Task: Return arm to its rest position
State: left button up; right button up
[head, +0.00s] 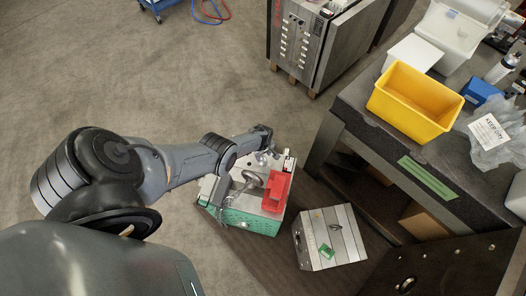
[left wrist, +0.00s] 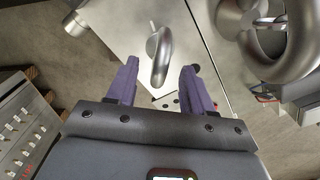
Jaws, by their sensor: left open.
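My left arm reaches in from the left in the head view, and its gripper (head: 264,152) is over the far edge of a metal mould base on a green-sided stand (head: 240,218). In the left wrist view my left gripper (left wrist: 160,84) is open, its two purple fingers apart with nothing held between them. A steel eyebolt (left wrist: 160,60) on the metal plate (left wrist: 112,22) shows beyond the gap between the fingers. A larger steel ring (left wrist: 265,62) is close to the camera at the right. My right gripper is not in view.
A red bin (head: 276,192) sits on the stand's right side. A second grey mould base (head: 340,250) is to the right. A workbench (head: 352,102) bears a yellow bin (head: 410,118). A grey cabinet (head: 310,48) stands behind.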

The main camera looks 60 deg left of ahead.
pick_arm(q)
jog(key=shift+f, duration=0.45)
grip_shut()
jog(key=shift+m, duration=0.7)
jog(key=c, duration=0.5)
grip_release()
jog(key=shift+m, duration=0.4)
jog(key=shift+c, duration=0.2)
jog(key=o, duration=0.5)
